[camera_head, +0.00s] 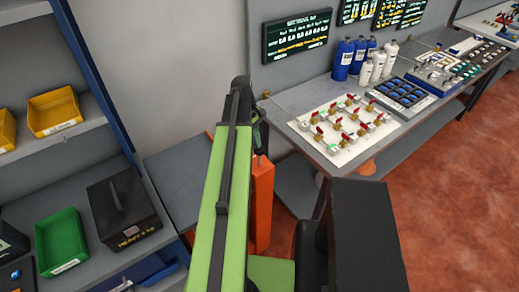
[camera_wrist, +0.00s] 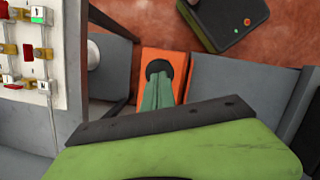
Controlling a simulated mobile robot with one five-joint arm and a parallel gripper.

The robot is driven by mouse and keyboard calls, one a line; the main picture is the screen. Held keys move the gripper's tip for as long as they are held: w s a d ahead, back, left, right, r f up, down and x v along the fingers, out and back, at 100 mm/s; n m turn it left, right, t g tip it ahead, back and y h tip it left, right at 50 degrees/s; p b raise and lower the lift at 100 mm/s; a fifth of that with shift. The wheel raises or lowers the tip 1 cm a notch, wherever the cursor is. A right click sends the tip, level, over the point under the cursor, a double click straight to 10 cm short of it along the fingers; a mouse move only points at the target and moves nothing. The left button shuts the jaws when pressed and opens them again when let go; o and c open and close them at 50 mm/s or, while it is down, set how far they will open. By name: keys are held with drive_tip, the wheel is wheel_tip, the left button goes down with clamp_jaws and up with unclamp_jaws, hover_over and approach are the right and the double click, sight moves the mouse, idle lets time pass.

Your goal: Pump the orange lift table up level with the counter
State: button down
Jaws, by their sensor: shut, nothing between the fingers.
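The orange part of the lift table (camera_head: 262,190) stands upright between the shelf unit and the counter, partly hidden behind my green arm. In the wrist view its orange face (camera_wrist: 177,60) lies straight ahead of my fingers. My gripper (camera_head: 259,142) is shut and empty above the orange part; in the wrist view its green fingers (camera_wrist: 157,80) overlap a dark round shape (camera_wrist: 159,67) on the orange. I cannot tell whether they touch it. A grey flat surface (camera_head: 175,165) lies left of the orange part. The counter (camera_head: 290,100) is to the right.
On the counter are a white valve panel (camera_head: 345,130) with red handles, blue bottles (camera_head: 343,60), white bottles (camera_head: 378,65) and a tray of blue parts (camera_head: 405,94). The shelf at left holds yellow bins (camera_head: 54,112), a green bin (camera_head: 62,241) and a black case (camera_head: 123,210). Red floor (camera_head: 445,200) is open at right.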

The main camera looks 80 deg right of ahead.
wheel_tip(320, 180, down, 7)
drive_tip(key=b, duration=0.6)
drive_tip(key=shift+f, duration=0.1)
drive_tip(key=shift+w+d+r, duration=0.15)
drive_tip(key=shift+w+r, duration=0.2)
drive_tip(key=shift+w+d+r+p, duration=0.25)
drive_tip(key=shift+w+p, duration=0.1)
drive_tip(key=shift+w, duration=0.15)
drive_tip(key=shift+w+d+r+p, duration=0.15)
drive_tip(key=shift+w+d+p, duration=0.15)
drive_tip(key=shift+w, duration=0.2)
drive_tip(key=shift+w+f, duration=0.1)
drive_tip(key=p+v, duration=1.6)
drive_tip(key=v, duration=0.1)
drive_tip(key=shift+p, duration=0.35)
